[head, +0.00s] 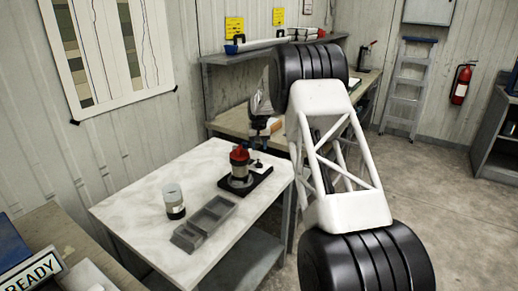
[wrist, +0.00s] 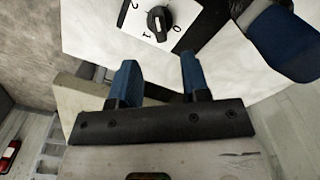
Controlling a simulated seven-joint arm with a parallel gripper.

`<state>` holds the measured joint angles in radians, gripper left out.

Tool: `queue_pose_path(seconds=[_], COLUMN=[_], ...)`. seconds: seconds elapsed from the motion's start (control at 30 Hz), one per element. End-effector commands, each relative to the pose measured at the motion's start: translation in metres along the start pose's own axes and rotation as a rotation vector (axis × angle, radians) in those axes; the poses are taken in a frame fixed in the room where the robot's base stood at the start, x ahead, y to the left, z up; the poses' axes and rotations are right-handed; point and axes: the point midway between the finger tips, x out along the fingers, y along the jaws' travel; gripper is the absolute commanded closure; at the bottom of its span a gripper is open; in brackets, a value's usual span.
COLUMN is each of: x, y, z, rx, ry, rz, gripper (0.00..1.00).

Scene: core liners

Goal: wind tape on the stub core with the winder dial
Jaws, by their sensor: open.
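The winder dial (wrist: 158,20) is a black knob with a pale mark, on a white plate with printed figures including 0 and 1, in the wrist view. My gripper (wrist: 159,72) has two blue fingers, apart and empty, with the dial beyond their tips and not between them. In the head view, the winder (head: 258,180) has a black base on the pale table and carries an upright core with a red top (head: 240,156). My gripper (head: 262,137) is just behind and to the right of it there. I cannot tell which setting the dial points to.
A clear-topped jar (head: 174,200) and a grey compartment tray (head: 205,222) stand on the marbled table (head: 140,185). A large blue piece (wrist: 283,42) lies at the right of the wrist view; I cannot tell what it is. The table's left part is clear.

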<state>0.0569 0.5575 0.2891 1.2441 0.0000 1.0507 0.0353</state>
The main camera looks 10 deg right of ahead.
Motion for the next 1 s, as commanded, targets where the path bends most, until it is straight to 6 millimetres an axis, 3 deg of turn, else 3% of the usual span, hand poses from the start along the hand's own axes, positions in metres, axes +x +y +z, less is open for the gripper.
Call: queue_pose_path(seconds=[0.1,0.27,0.57,1.0], x=[0.0002,0.0003,0.0010,0.0044], y=[0.0000,0.0000,0.0000,0.0002], z=[0.0000,-0.0001,-0.0006,-0.0006], rx=[0.000,-0.009,-0.177,-0.750], ry=[0.000,0.000,0.000,0.000], rz=[0.000,0.000,0.000,0.000], gripper=[0.57,0.34,0.34,0.34])
